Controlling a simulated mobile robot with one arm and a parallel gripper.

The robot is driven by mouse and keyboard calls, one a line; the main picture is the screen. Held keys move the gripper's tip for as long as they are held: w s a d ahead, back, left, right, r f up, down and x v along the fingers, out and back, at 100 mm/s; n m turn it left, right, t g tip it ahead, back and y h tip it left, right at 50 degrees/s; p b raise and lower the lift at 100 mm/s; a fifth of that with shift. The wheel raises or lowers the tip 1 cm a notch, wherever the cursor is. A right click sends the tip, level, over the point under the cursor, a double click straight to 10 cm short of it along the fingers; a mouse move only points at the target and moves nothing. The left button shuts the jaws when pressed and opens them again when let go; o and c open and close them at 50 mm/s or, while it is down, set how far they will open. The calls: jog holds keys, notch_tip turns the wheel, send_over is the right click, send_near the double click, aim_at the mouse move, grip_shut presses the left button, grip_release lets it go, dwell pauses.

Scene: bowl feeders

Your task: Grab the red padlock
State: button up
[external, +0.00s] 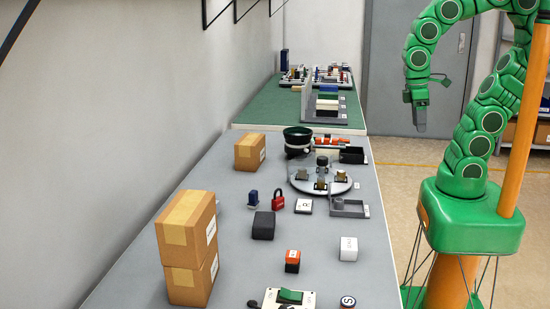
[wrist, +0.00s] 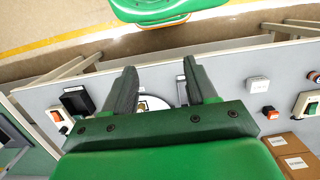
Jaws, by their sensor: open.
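The red padlock (external: 278,200) stands on the grey table in the external view, left of the round turntable and beside a small blue object. I cannot make out the padlock in the wrist view, where my gripper covers much of the table. My gripper (external: 420,127) hangs high over the right side, beyond the table edge and well apart from the padlock. In the wrist view my gripper (wrist: 159,66) has its two dark fingers spread, with nothing held between them.
A dark block (external: 263,225) lies just in front of the padlock. A turntable (external: 321,184) stands to its right, with a black-rimmed bowl (external: 297,138) behind. Cardboard boxes (external: 188,247) stack at front left, near the wall. A white block (external: 348,248) sits near the right edge.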

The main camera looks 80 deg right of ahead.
jog(key=w+a+m+g+y, duration=0.1)
jog(key=w+a+m+y, duration=0.3)
jog(key=w+a, duration=0.6)
jog(key=m+t+y, duration=0.3)
jog(key=m+y, duration=0.7)
jog(key=m, duration=0.7)
send_over(278, 198)
jog(key=d, duration=0.2)
jog(key=shift+w+f, duration=0.15)
jog(key=shift+f, duration=9.95)
notch_tip(278, 198, down, 3)
jog(key=shift+r, duration=0.1)
jog(key=shift+x, duration=1.45)
